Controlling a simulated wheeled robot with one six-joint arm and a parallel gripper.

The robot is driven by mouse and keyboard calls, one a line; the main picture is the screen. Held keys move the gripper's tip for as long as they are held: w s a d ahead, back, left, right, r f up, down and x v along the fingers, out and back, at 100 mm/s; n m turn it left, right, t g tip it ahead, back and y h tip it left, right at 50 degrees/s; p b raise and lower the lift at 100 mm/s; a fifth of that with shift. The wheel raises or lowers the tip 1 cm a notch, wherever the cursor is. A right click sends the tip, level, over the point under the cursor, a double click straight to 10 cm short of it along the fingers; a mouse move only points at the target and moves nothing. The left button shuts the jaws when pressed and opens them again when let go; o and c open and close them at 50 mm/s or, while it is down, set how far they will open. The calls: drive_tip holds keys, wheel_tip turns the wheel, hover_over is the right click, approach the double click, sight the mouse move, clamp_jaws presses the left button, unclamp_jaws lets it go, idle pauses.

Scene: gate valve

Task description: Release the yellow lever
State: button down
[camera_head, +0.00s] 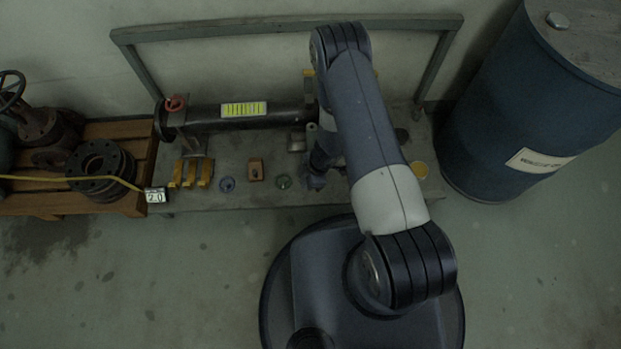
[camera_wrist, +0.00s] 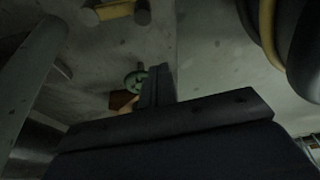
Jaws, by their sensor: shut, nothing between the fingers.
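A small yellow piece (camera_head: 309,73) shows at the left edge of my raised arm, above the dark pipe; my arm hides what is around it, and I cannot tell if it is the yellow lever. In the wrist view, a yellow bar (camera_wrist: 114,10) with dark round ends lies at the top edge, apart from my fingers. My gripper (camera_wrist: 158,72) is shut and empty, pointing toward a green disc (camera_wrist: 134,81) and a brown block (camera_wrist: 122,101). In the head view, my arm covers most of my gripper.
The dark pipe (camera_head: 240,117) with a red handwheel (camera_head: 175,103) lies along the grey bench (camera_head: 235,150). Several yellow blocks (camera_head: 190,174) stand at its left. A blue barrel (camera_head: 535,110) stands right, a wooden pallet (camera_head: 138,140) left.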

drive_tip(key=b+x, duration=0.1)
drive_tip(key=x, duration=0.3)
drive_tip(key=shift+f, duration=0.2)
drive_tip(key=shift+w+d+b, duration=0.15)
drive_tip(key=shift+d+b, duration=0.2)
drive_tip(key=shift+d, duration=0.7)
drive_tip(key=shift+w+d+r, duration=0.1)
drive_tip(key=shift+d, duration=0.8)
